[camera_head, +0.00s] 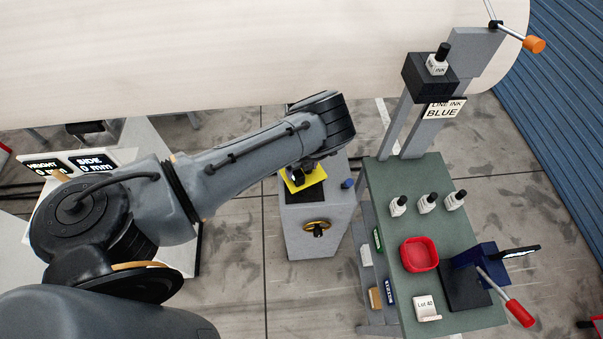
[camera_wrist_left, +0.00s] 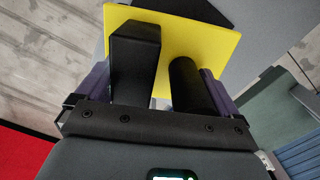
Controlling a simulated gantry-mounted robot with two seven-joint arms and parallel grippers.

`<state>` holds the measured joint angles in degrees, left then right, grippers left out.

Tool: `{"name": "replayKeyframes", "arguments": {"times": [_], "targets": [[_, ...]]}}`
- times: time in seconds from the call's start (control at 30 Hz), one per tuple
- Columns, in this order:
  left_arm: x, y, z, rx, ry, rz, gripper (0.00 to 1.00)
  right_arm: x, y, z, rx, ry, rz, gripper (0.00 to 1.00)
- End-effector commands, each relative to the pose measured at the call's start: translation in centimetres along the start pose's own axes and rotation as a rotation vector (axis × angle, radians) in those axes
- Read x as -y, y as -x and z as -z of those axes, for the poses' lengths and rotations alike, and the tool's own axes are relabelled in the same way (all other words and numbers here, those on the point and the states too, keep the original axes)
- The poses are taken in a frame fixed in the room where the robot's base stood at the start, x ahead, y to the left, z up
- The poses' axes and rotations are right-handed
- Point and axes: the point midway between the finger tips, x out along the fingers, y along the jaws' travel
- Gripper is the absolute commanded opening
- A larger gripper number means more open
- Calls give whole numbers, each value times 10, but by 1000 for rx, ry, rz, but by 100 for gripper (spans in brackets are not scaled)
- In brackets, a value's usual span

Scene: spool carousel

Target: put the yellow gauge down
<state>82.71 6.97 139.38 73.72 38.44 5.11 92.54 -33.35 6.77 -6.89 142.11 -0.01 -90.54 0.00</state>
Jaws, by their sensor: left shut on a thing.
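The yellow gauge (camera_head: 304,179) shows as a yellow plate just below my left wrist, over the black pad on top of a grey cabinet (camera_head: 312,243). In the left wrist view the yellow gauge (camera_wrist_left: 215,45) is a broad, flat yellow plate beyond a black block and a black cylinder. My left gripper (camera_wrist_left: 155,85) is shut on the gauge; its fingertips are partly hidden. In the head view my wrist hides most of the left gripper (camera_head: 303,165). I cannot tell whether the gauge touches the pad. My right gripper is not in view.
A green-topped bench (camera_head: 430,180) to the right carries white bottles, a red tray (camera_head: 419,254) and a red-handled lever (camera_head: 519,312). A large pale roll spans the back.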

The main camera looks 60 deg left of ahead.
Motion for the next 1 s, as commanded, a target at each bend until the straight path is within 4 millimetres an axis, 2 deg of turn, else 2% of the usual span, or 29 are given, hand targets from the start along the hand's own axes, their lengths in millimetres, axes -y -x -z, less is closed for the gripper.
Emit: {"name": "replayKeyframes", "arguments": {"times": [0.43,0.93,0.97,1.0], "targets": [[0,-36,1,0,0,0,25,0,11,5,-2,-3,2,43],[1,-43,2,1,0,1,25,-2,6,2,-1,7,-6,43],[0,-42,2,0,1,0,99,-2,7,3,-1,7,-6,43],[0,-42,2,0,1,-1,100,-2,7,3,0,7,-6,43]]}}
